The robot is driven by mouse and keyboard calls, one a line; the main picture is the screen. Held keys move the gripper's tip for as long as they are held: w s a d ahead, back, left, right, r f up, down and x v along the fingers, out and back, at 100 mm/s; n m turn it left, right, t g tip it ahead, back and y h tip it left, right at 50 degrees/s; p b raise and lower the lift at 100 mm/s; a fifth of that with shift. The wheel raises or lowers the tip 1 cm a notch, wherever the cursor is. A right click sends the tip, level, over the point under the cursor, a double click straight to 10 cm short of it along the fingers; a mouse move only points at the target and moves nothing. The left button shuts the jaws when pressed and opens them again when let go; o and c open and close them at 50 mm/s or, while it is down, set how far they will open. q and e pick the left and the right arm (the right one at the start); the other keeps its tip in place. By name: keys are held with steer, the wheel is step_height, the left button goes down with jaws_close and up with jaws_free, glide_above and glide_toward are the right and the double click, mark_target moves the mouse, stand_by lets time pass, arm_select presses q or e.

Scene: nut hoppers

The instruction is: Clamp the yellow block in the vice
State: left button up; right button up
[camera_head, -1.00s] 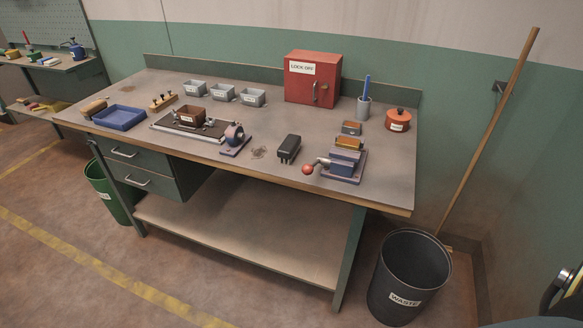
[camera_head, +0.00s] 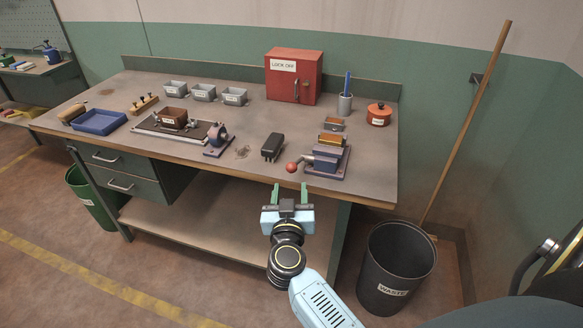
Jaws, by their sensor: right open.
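The vice (camera_head: 324,161) is a blue-grey block on a base plate near the right front of the bench, with a lever ending in a red ball (camera_head: 291,168). The yellow block (camera_head: 331,139) shows at the top of the vice, toward its back; I cannot tell if the jaws touch it. My right gripper (camera_head: 290,191) is open and empty, in front of the bench's front edge, below and left of the vice, with its green fingers pointing toward the bench. My left gripper is not in view.
A black object (camera_head: 272,147) lies left of the lever. A small bin (camera_head: 334,124), an orange pot (camera_head: 379,114) and a pen cup (camera_head: 345,104) stand behind the vice. A red lock-off box (camera_head: 293,76) is at the back. A waste bin (camera_head: 397,268) stands right of the bench.

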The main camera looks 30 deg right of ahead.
mark_target(291, 171)
steer(key=b+x, duration=0.1)
steer(key=x, duration=0.8)
steer(key=shift+w+d+f+b, duration=0.1)
steer(key=shift+w+d+b, duration=0.05)
steer(key=shift+w+b, duration=0.15)
steer(key=shift+c, duration=0.2)
jaws_close()
